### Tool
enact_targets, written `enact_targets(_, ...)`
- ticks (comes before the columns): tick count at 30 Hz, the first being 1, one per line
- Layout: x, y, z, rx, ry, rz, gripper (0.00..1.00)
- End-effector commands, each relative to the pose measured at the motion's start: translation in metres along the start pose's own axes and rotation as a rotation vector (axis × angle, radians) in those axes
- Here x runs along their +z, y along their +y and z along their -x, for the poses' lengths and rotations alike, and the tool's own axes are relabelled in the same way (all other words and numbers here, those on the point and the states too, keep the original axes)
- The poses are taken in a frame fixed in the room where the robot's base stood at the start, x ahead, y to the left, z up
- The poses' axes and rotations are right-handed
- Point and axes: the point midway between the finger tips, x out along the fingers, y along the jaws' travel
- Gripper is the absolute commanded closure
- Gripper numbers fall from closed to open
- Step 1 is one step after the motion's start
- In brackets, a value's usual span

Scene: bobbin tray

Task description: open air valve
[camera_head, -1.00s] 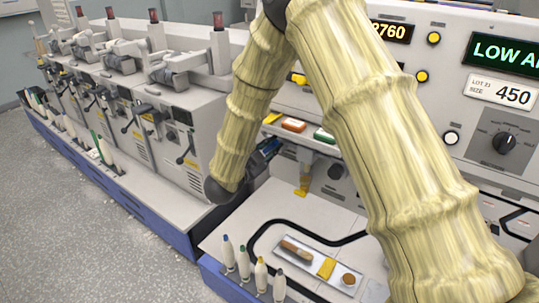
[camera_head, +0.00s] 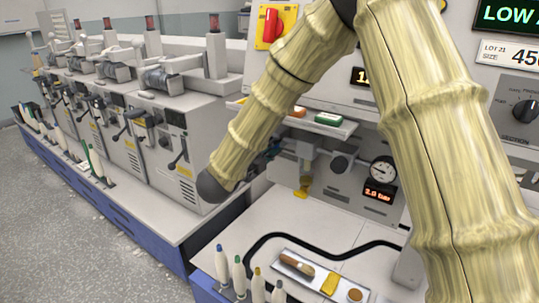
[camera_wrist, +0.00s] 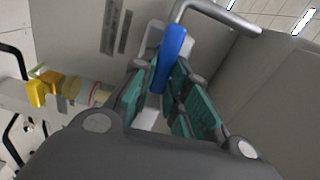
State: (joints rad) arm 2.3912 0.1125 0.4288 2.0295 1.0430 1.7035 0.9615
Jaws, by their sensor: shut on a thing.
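The air valve shows as a blue handle (camera_wrist: 173,58) in the wrist view, standing between the teal-padded fingers of my gripper (camera_wrist: 168,92). The gripper is shut on this handle. Its pads and the dark palm hide the handle's lower end. In the head view my gripper (camera_head: 270,153) is small and mostly hidden behind my own forearm, beside the machine. The blue handle cannot be made out clearly there. A round pressure gauge (camera_head: 383,170) with a red digital readout (camera_head: 380,192) below it sits on the machine front to the right.
A grey bent pipe (camera_wrist: 218,14) passes close beyond the handle. A yellow fitting (camera_wrist: 42,90) lies to the left in the wrist view. A metal tray (camera_head: 313,279) with small tools, several bobbins (camera_head: 239,272) and a black hose (camera_head: 262,243) occupy the worktop below.

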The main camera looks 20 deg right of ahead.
Motion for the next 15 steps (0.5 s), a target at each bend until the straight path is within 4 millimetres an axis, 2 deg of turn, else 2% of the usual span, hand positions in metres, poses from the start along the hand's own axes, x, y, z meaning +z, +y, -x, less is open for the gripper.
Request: enact_targets(15, -0.0005, 0.003, 0.0002, 0.003, 0.0, -0.078, 1.0)
